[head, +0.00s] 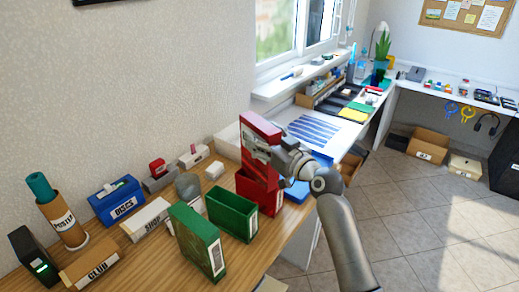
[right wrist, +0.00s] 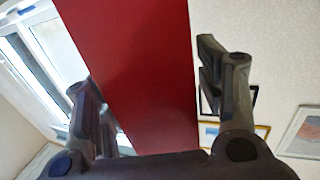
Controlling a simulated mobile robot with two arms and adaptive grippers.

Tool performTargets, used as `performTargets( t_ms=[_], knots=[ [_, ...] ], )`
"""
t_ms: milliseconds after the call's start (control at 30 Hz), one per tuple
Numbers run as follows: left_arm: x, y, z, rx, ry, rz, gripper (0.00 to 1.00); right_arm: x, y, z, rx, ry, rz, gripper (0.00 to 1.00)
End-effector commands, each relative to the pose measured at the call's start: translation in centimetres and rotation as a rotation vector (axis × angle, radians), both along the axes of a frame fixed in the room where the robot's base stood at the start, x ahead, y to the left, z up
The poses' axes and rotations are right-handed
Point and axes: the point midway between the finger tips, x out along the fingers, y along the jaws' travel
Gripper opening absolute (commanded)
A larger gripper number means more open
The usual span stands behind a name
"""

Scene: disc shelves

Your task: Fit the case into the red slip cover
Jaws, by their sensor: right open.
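The red case (head: 259,127) stands upright and slightly tilted in the head view, with its lower end in or just behind the mouth of the red slip cover (head: 270,199). How deep it sits is hard to tell. My right gripper (head: 272,155) is at the case's right side and hides part of it. In the right wrist view the red case (right wrist: 140,70) runs between the two fingers of the right gripper (right wrist: 148,75). The fingers are open, with a gap visible at the right finger. My left gripper is not in view.
A green case (head: 197,243) and a green slip cover (head: 232,212) stand to the left on the wooden table (head: 145,262). The blue discs box (head: 118,200) and several small boxes line the wall. A blue item (head: 297,190) lies behind the red cover.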

Motion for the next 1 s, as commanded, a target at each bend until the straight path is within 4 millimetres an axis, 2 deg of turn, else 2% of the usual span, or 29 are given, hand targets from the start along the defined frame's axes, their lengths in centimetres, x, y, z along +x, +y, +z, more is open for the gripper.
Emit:
performTargets(
  t_ms=[200,467,900,967,1000],
  knots=[
    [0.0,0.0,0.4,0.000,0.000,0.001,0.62,1.5,1.1,0.1,0.001,0.000,0.000,0.62],
    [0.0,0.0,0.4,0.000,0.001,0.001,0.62,1.6,1.2,0.0,0.000,0.000,0.000,0.62],
    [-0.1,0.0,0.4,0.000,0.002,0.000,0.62,1.6,1.2,0.0,0.000,0.000,0.000,0.07],
    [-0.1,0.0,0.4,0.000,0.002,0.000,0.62,1.6,1.2,0.0,0.000,0.000,0.000,0.00],
    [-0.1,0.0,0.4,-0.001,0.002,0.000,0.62,1.6,1.2,0.0,0.000,0.000,0.000,0.00]
  ],
)
